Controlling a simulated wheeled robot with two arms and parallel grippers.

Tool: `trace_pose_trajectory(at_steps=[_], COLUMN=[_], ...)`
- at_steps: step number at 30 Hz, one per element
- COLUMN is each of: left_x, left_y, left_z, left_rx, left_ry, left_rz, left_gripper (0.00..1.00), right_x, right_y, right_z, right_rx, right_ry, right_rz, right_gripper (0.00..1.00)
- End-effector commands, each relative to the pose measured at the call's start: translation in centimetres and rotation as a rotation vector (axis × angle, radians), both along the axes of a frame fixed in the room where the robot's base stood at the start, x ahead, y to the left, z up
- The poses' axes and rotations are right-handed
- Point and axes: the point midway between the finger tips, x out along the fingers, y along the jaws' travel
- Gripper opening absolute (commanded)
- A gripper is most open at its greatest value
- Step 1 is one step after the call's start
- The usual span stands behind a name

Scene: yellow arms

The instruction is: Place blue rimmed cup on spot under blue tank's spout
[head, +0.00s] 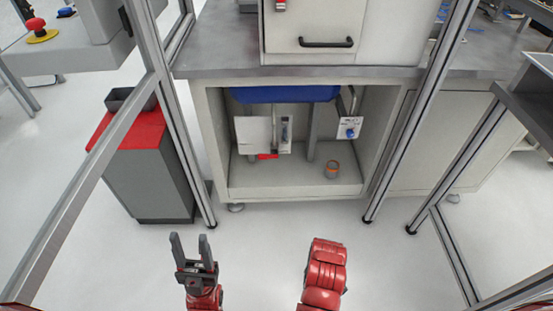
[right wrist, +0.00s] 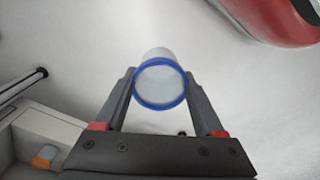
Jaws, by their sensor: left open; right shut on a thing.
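The blue-rimmed cup (right wrist: 160,85) is pale and translucent. In the right wrist view it sits between the two fingers of my right gripper (right wrist: 159,74), which is shut on it, with the rim facing the camera. In the head view the right arm ends low in the middle, and its fingers and the cup are hidden. My left gripper (head: 191,245) is open and empty, low at the left. The blue tank (head: 285,94) hangs at the top of the open cabinet (head: 290,190). Below it are a fitting with a blue knob (head: 349,132) and a red part (head: 268,156).
An orange-rimmed cup (head: 332,170) stands on the cabinet floor at the right; it also shows in the right wrist view (right wrist: 43,156). Metal posts (head: 187,150) flank the opening on both sides. A grey bin with a red top (head: 150,185) stands at the left. The floor before the cabinet is clear.

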Motion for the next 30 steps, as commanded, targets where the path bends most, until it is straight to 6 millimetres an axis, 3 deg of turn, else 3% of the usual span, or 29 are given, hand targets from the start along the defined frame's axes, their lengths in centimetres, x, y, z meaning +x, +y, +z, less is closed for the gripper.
trace_pose_trajectory(at_steps=[5,14,21,30], left_x=[0.0,0.0,0.0,0.0], left_y=[0.0,0.0,0.0,0.0], left_z=[1.9,5.5,8.1,11.4], left_rx=[0.000,0.000,0.000,0.000], left_ry=[0.000,0.000,0.000,0.000], left_rz=[0.000,0.000,0.000,0.000], left_gripper=[0.50,0.50,0.50,0.50], right_x=[4.5,14.6,21.3,27.1], right_y=[0.4,-0.5,-2.4,-5.1], right_z=[3.2,11.5,19.8,32.0], right_rx=[-0.002,-0.005,-0.004,0.002], right_ry=[0.000,-0.002,-0.003,-0.004], right_rz=[0.082,0.181,0.154,0.011], right_gripper=[0.17,0.17,0.17,0.17])
